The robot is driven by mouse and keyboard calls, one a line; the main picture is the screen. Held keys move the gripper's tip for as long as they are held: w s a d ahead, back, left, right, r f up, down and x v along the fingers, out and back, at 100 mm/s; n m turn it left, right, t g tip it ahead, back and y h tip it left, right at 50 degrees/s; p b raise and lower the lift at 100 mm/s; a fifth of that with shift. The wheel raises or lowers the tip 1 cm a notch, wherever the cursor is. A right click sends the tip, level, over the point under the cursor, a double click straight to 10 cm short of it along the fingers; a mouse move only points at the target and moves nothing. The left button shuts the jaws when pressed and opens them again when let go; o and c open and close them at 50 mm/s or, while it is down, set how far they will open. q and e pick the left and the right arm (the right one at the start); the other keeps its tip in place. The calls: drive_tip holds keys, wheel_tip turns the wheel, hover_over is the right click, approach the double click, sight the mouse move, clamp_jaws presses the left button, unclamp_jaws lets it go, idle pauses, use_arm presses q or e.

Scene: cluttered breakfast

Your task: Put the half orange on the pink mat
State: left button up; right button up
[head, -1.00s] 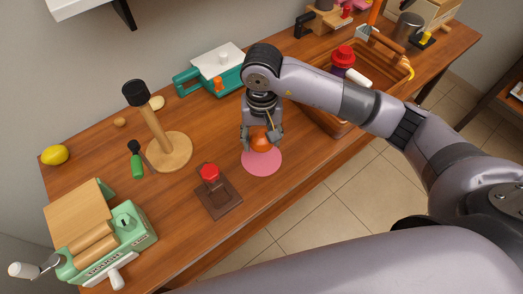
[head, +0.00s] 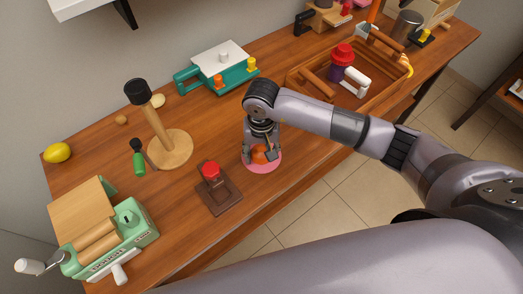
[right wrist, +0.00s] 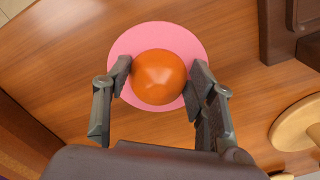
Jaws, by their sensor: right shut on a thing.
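The half orange (head: 259,156) is between the fingers of my right gripper (head: 261,155), which is shut on it. The round pink mat (head: 264,168) lies on the wooden table directly below. In the right wrist view the half orange (right wrist: 159,77) shows its rounded orange side and overlaps the pink mat (right wrist: 196,42), inside its outline. The right gripper's fingertips (right wrist: 159,80) press on both sides of it. I cannot tell whether the half orange touches the mat. My left gripper is not in view.
A dark brown board with a red-topped piece (head: 211,171) stands close left of the mat. A round wooden stand (head: 170,150) is farther left. A teal toaster-like box (head: 222,72) is behind, and a wooden basket (head: 355,95) at the right. The table's front edge is near.

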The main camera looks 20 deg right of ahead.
sight(262, 153)
drive_tip(key=o, duration=1.2)
drive_tip(key=shift+c, duration=0.2)
drive_tip(key=shift+r, duration=0.1)
wheel_tip(262, 153, up, 12)
drive_tip(key=b, duration=0.2)
drive_tip(key=s+a+b, duration=0.2)
drive_tip(key=s+a, duration=0.2)
drive_tip(key=s, duration=1.1)
drive_tip(key=shift+s+a, duration=0.2)
